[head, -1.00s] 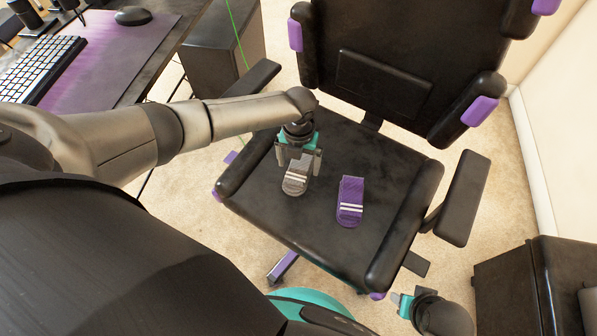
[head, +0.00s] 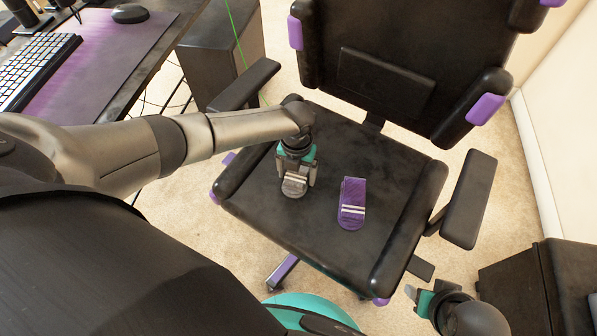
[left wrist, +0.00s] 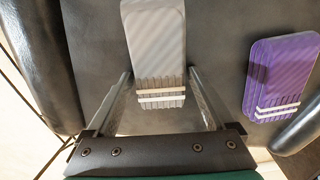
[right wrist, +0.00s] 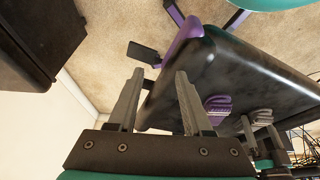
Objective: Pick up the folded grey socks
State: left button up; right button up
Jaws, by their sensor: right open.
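The folded grey socks (head: 294,184) lie on the black chair seat (head: 330,135), with pale stripes at the near end. In the left wrist view the grey socks (left wrist: 158,55) lie between and just ahead of my left fingers. My left gripper (head: 296,180) is open, with its fingers on either side of the socks' striped end. It looks empty; I cannot tell whether the fingers touch the socks. My right gripper (right wrist: 156,85) is open and empty, off to the right of the chair; its fingertips also show in the head view (head: 416,297).
Folded purple socks (head: 352,203) lie on the seat to the right of the grey ones. The chair's armrests (head: 468,198) and backrest stand around the seat. A desk (head: 150,70) with keyboard and mouse is at the upper left. A dark cabinet (head: 530,290) is at the lower right.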

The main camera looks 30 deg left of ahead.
pick_arm(q)
jog(key=c, duration=0.9)
jog(key=shift+r, duration=0.2)
